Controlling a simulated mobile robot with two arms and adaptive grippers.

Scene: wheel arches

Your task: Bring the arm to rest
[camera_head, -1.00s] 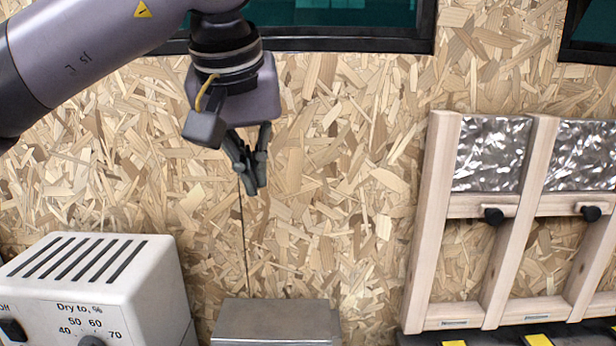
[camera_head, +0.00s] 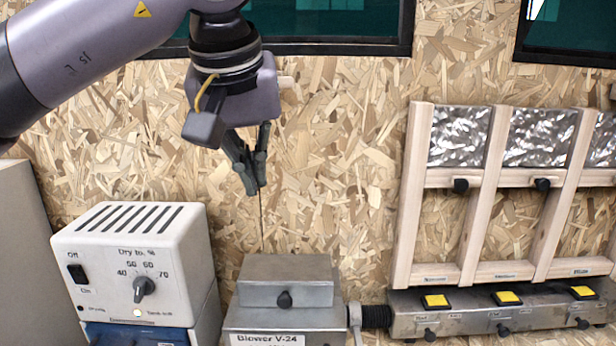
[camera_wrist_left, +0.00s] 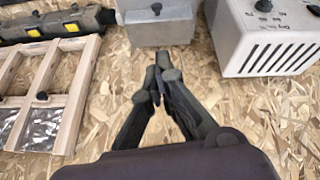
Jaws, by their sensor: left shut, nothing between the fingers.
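My left gripper (camera_head: 252,190) hangs from the left arm (camera_head: 90,60), which comes in from the upper left. Its dark fingers point down and their tips meet, with nothing between them. It is in front of the chipboard wall, above the grey metal blower box (camera_head: 285,278). In the left wrist view the fingertips (camera_wrist_left: 158,80) are also together and empty, with the blower box (camera_wrist_left: 160,30) beyond them. My right gripper is in neither view.
A white dryer unit (camera_head: 130,250) with a knob stands at lower left. A wooden frame (camera_head: 412,200) with foil panels stands at right, above a metal bar with yellow switches (camera_head: 505,298). Dark windows (camera_head: 330,22) are at the top. The chipboard wall (camera_head: 340,150) between is clear.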

